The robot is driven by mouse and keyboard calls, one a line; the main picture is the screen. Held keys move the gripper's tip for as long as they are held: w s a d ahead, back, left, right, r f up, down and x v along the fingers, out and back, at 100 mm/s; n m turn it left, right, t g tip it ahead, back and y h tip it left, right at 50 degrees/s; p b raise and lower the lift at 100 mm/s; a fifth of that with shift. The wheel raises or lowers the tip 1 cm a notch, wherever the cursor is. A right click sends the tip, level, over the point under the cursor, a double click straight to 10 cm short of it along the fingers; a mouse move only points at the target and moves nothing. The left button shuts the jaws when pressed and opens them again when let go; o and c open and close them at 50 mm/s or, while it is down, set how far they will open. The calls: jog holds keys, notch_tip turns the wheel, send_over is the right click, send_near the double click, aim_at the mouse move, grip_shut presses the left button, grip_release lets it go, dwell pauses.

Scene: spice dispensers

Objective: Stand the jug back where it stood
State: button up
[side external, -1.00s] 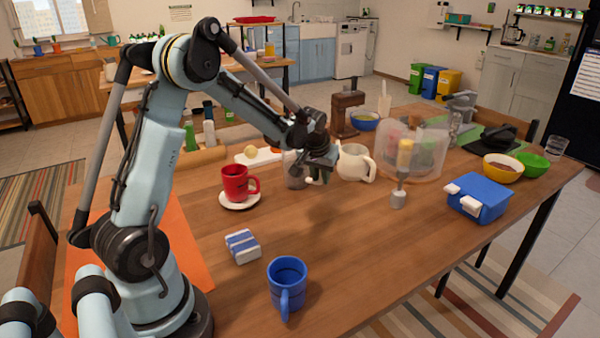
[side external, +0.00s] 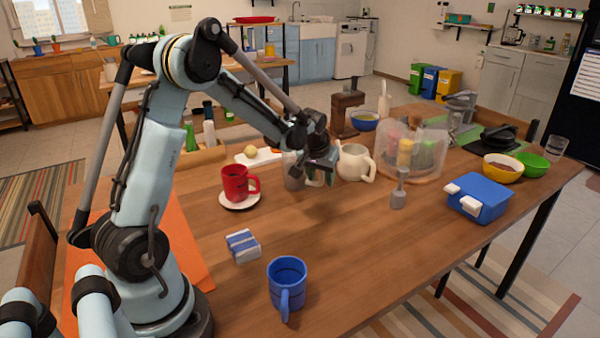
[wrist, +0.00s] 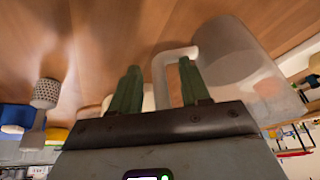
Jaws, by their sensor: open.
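A grey, translucent jug (side external: 293,172) with a pale handle stands on the table, partly behind my gripper (side external: 316,178) in the side view. In the wrist view the grey jug (wrist: 235,65) is at upper right. Its pale handle (wrist: 160,78) shows between the two green fingers of my gripper (wrist: 160,88). The fingers are apart, with gaps beside the handle; I cannot tell whether either touches it. A cream, round-bodied jug (side external: 352,163) with a side handle stands upright just right of my gripper.
A red mug on a saucer (side external: 239,201) stands to the left. A clear-covered round stand with jars (side external: 436,152), a grey shaker (side external: 398,197) and a blue box (side external: 482,200) are to the right. A blue mug (side external: 287,290) is in front. The middle front table is clear.

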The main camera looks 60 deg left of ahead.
jog(key=v, duration=1.2)
jog(key=s+d+m+t+h, duration=0.1)
jog(key=s+d+m, duration=0.2)
jog(key=s+d, duration=0.3)
jog(key=s+d+m+t+h, duration=0.2)
jog(key=s+d, duration=0.4)
jog(key=d, duration=0.5)
jog(key=shift+s+d+f+m, duration=0.2)
jog(key=shift+d+f+m, duration=0.25)
jog(key=shift+m, duration=0.35)
jog(key=shift+a, duration=0.1)
